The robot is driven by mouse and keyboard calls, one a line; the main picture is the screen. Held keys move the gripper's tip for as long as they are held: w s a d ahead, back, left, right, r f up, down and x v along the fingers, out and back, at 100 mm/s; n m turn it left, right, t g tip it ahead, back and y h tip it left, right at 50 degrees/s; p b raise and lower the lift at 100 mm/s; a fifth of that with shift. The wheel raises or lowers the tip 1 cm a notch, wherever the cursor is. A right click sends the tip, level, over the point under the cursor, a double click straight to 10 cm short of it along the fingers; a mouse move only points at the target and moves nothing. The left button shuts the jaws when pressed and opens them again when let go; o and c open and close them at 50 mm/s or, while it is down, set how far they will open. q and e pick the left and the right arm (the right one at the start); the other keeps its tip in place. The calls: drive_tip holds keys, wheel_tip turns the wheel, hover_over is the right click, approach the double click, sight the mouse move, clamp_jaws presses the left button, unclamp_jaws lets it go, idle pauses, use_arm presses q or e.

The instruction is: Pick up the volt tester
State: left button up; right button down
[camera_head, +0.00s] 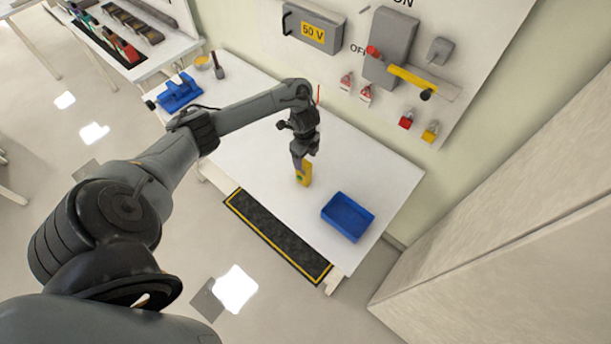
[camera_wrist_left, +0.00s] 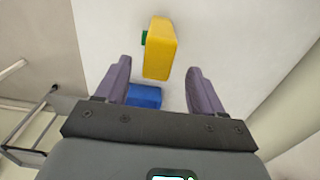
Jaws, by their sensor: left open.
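The yellow volt tester (camera_head: 305,173) stands on the white table in the head view, with a small green part on its side. In the left wrist view the yellow tester (camera_wrist_left: 160,48) shows beyond and between the two fingers, with the green part at its left. My left gripper (camera_head: 299,163) is at the tester in the head view, partly in front of it. In the left wrist view its fingers (camera_wrist_left: 158,85) are spread apart with a gap between them, and no contact with the tester shows. My right gripper is not in view.
A blue tray (camera_head: 347,216) sits on the white table (camera_head: 262,172) near its right end. A blue holder (camera_head: 179,93) and a yellow-topped round item (camera_head: 202,62) are at the far left. A wall panel (camera_head: 465,95) with a lever and padlocks stands behind.

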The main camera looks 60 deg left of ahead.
sight(304, 162)
use_arm(q)
drive_tip(key=shift+s+a+f, duration=0.1)
drive_tip(key=shift+s+f, duration=0.05)
drive_tip(key=shift+f, duration=1.05)
drive_tip(key=shift+s+a+f, duration=0.1)
drive_tip(key=shift+f, duration=1.75)
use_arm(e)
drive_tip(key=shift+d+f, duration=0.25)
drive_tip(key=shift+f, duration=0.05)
use_arm(q)
drive_tip(key=c, duration=1.2)
drive_tip(key=shift+w, duration=0.1)
drive_tip(key=shift+c, duration=0.3)
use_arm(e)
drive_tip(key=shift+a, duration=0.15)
use_arm(q)
drive_tip(key=shift+r, duration=0.1)
